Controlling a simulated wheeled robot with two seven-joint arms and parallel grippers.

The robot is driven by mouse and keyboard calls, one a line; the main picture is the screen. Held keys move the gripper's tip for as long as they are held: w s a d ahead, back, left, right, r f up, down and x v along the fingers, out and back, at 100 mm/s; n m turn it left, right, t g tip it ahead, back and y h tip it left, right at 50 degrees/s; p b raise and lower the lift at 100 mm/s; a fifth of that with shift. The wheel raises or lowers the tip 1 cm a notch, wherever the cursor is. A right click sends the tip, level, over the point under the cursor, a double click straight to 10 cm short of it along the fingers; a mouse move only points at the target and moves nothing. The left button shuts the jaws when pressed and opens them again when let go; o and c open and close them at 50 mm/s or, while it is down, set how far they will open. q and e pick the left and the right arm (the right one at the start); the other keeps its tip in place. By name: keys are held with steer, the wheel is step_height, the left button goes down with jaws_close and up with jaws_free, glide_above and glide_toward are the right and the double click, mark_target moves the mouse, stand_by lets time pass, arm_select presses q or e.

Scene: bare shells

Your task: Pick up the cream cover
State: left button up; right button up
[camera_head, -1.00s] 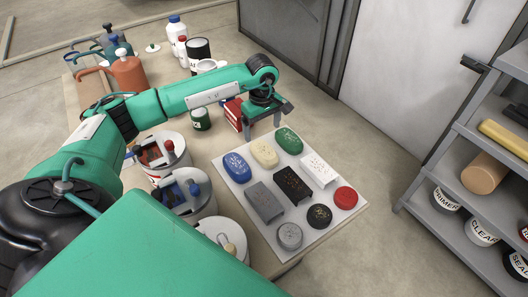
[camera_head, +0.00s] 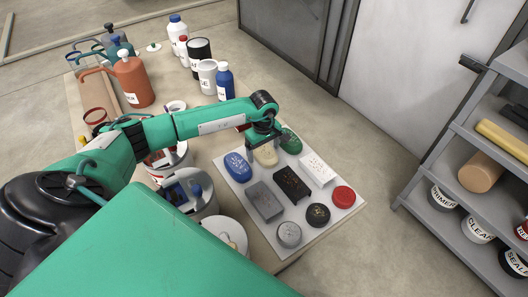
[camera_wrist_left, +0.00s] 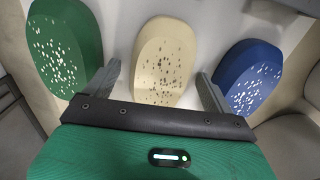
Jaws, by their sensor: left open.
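The cream cover (camera_head: 267,156) is a rounded shell with dark speckles, lying on the white board (camera_head: 335,213) in its back row. It also shows in the left wrist view (camera_wrist_left: 164,62), between my two fingers. The blue cover (camera_head: 237,167) lies to its left and the green cover (camera_head: 290,141) to its right in the head view. My left gripper (camera_head: 265,149) is open above the cream cover, with one finger on either side of it in the wrist view (camera_wrist_left: 160,85). I cannot tell whether the fingers touch it. My right gripper is not in view.
The board also holds grey (camera_head: 265,202), black (camera_head: 291,184) and white (camera_head: 317,169) blocks, and round grey, black and red (camera_head: 343,197) pieces. Cans and bottles stand behind and left of it. A shelf (camera_head: 470,165) stands at the right.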

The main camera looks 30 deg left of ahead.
arm_select(q)
steer(key=c, duration=1.1)
